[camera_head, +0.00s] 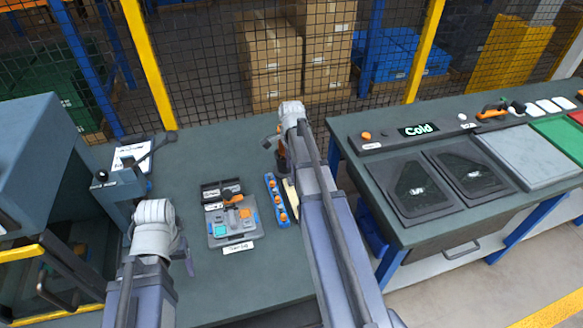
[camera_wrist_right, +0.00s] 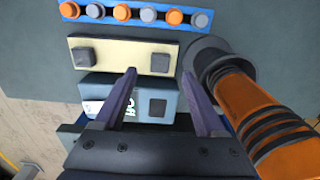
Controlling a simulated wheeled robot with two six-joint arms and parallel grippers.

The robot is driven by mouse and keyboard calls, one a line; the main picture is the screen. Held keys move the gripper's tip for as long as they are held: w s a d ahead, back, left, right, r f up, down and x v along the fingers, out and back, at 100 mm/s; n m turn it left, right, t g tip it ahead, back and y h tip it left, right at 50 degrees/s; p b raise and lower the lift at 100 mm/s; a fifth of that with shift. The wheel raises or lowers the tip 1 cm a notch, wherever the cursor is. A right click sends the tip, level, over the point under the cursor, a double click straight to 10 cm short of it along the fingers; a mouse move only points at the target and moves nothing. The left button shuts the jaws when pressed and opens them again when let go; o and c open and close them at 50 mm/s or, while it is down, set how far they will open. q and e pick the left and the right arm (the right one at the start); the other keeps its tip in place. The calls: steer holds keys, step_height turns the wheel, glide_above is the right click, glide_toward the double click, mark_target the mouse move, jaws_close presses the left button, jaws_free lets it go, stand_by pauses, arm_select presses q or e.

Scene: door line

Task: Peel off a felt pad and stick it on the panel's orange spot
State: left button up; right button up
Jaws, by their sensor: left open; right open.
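A cream strip (camera_wrist_right: 120,52) with two dark square pads, a left one (camera_wrist_right: 84,57) and a right one (camera_wrist_right: 160,62), lies flat in the right wrist view. In the head view part of the strip (camera_head: 291,196) shows beside my right forearm. My right gripper (camera_wrist_right: 159,72) is open, its fingertips on either side of the right pad in the picture; contact cannot be told. A grey tray-like panel (camera_head: 218,240) with teal, grey and orange patches lies mid-table; its orange spot (camera_head: 245,213) appears small. My left gripper (camera_head: 160,250) is open, left of the panel, with its fingertips mostly hidden.
A blue rail (camera_wrist_right: 108,12) with orange and grey knobs lies beyond the strip. A blue-grey block (camera_wrist_right: 185,108) with a dark square is under my right fingers. An orange-black handled tool (camera_wrist_right: 250,105) stands close right. A grey press-like machine (camera_head: 120,185) stands left.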

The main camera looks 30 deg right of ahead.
arm_select(q)
step_height(320, 180, down, 4)
steer(key=b, duration=0.3)
steer(key=shift+f, duration=0.25)
arm_select(e)
step_height(320, 180, down, 4)
steer(key=shift+f, duration=0.25)
arm_select(q)
steer(key=shift+r, duration=0.1)
arm_select(e)
jaws_close()
arm_select(q)
steer(key=shift+r, duration=0.3)
arm_select(e)
steer(key=shift+r, duration=0.4)
stand_by(1.2)
steer(key=shift+r+p, duration=2.9)
steer(key=shift+p, duration=0.15)
arm_select(q)
step_height(320, 180, up, 6)
steer(key=shift+f, duration=0.15)
arm_select(e)
steer(key=shift+f, duration=0.1)
